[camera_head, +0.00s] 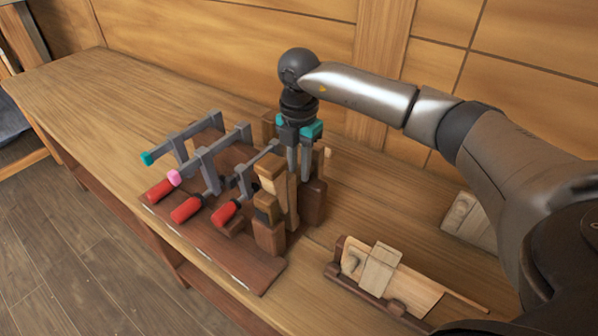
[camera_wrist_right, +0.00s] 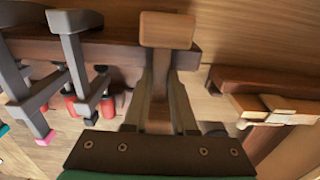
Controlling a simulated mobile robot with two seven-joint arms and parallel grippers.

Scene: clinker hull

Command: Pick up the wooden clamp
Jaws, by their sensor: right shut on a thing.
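Wooden clamps of brown blocks stand upright at the right end of the dark wooden rack (camera_head: 255,277) on the bench. My right gripper (camera_head: 299,178) reaches down from above among them, its fingers closed on a wooden clamp (camera_head: 292,205). In the right wrist view the clamp (camera_wrist_right: 168,30) shows as a brown end block with a stem running between the two fingers (camera_wrist_right: 160,100). Its lower part is partly hidden by neighbouring blocks. I cannot tell whether it is clear of the rack. My left gripper is not in view.
Several grey metal clamps with red handles (camera_head: 187,209) stand on the rack, left of the gripper. A wooden jig with planks (camera_head: 380,270) lies to the right; a pale block (camera_head: 470,220) is behind it. The bench's left part (camera_head: 90,95) is clear.

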